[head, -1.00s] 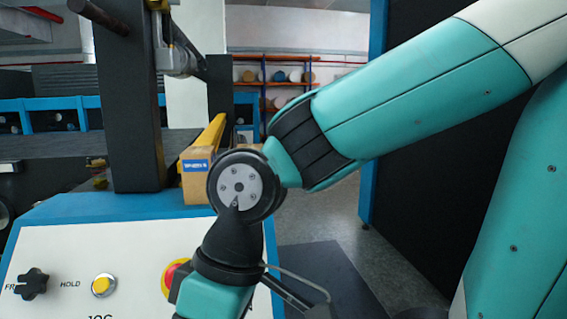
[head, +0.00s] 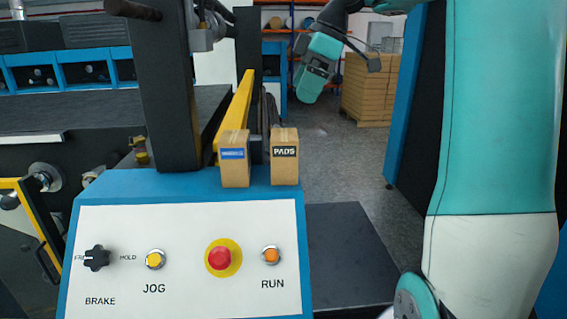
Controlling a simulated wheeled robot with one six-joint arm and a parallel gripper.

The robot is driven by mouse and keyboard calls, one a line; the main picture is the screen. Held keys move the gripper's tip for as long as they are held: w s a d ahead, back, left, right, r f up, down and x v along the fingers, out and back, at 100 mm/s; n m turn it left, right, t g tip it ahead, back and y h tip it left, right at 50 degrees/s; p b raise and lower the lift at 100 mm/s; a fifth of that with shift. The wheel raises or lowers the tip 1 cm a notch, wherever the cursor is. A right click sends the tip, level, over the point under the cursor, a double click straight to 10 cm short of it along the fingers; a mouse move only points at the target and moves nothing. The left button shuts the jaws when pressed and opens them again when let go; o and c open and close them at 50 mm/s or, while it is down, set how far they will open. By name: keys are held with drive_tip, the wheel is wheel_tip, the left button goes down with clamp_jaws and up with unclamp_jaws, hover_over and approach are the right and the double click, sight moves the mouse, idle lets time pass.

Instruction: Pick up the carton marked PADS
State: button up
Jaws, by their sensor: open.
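The carton marked PADS (head: 284,168) is a small brown box with a black label and white lettering. It stands upright in the head view at the back right of the blue console top. My gripper (head: 312,82), at the end of the teal wrist, is raised above and beyond the carton, slightly to its right. It is open and clear of the carton. Its fingertips are not clearly visible.
A similar carton with a blue label (head: 234,172) stands just left of it, with a narrow gap between. A dark post (head: 165,100) and yellow bar (head: 236,108) rise nearby. The control panel (head: 185,285) is in front. Stacked cardboard (head: 366,95) stands behind.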

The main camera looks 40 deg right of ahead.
sight(284, 134)
drive_tip(key=b+x, duration=0.2)
drive_tip(key=x, duration=0.5)
drive_tip(key=shift+x, duration=3)
drive_tip(key=shift+w+d, duration=0.1)
drive_tip(key=shift+d, duration=0.1)
drive_tip(key=c, duration=0.9)
drive_tip(key=shift+r, duration=0.15)
